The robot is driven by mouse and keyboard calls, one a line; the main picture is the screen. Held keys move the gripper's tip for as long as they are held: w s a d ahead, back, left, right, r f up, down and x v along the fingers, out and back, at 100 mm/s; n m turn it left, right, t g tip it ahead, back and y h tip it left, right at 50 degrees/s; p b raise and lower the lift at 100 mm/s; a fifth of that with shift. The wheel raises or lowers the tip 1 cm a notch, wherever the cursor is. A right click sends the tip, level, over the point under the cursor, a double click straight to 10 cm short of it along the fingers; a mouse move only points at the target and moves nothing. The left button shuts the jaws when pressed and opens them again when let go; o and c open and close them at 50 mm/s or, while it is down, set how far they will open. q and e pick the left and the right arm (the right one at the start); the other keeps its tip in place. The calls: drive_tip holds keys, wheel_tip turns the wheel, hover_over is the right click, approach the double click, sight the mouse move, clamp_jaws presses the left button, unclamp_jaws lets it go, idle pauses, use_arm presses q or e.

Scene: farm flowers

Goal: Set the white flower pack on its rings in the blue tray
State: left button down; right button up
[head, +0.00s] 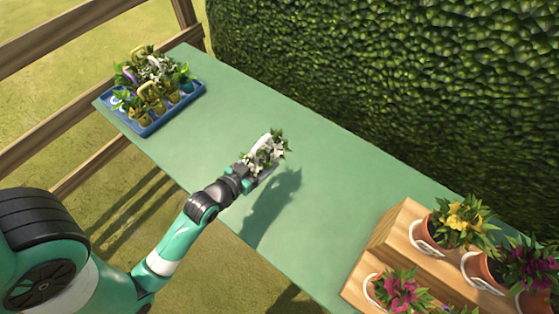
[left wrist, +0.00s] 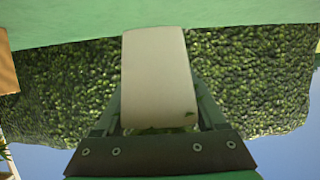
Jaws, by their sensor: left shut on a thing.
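My left gripper (head: 246,174) is over the middle of the green table, shut on the white flower pack (head: 266,148). The pack has white blooms, green leaves and a white handle. Its shadow lies on the table apart from it, so it looks held above the surface. In the left wrist view a pale smooth piece (left wrist: 160,75) fills the space between the fingers. The blue tray (head: 150,130) is at the table's far left end, well apart from the gripper. It holds several packs with yellow, purple and white handles. Its rings are too small to make out. My right gripper is not in view.
A wooden stepped stand (head: 392,240) with several potted flowers, yellow (head: 462,222) and magenta (head: 398,287), is at the right. The green table (head: 215,100) is clear between tray and stand. A hedge (head: 400,80) runs behind it; a wooden fence (head: 60,38) is at the left.

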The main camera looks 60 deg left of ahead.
use_arm(q)
drive_tip(key=w+a+f+b, duration=0.1)
drive_tip(key=w+f, duration=0.1)
drive_tip(key=w+a+f+b, duration=0.1)
drive_tip(key=w+f+b, duration=0.1)
drive_tip(key=w, duration=0.1)
drive_tip(key=w+a+f+b, duration=0.1)
drive_tip(key=w+f, duration=0.2)
drive_tip(key=shift+f, duration=0.1)
drive_tip(key=shift+w, duration=0.15)
drive_tip(key=f+b, duration=0.1)
drive_tip(key=f, duration=0.1)
drive_tip(key=f+b, duration=0.2)
drive_tip(key=shift+w+a, duration=0.1)
drive_tip(key=shift+w, duration=0.1)
drive_tip(key=shift+s+r, duration=0.1)
drive_tip(key=shift+r, duration=0.1)
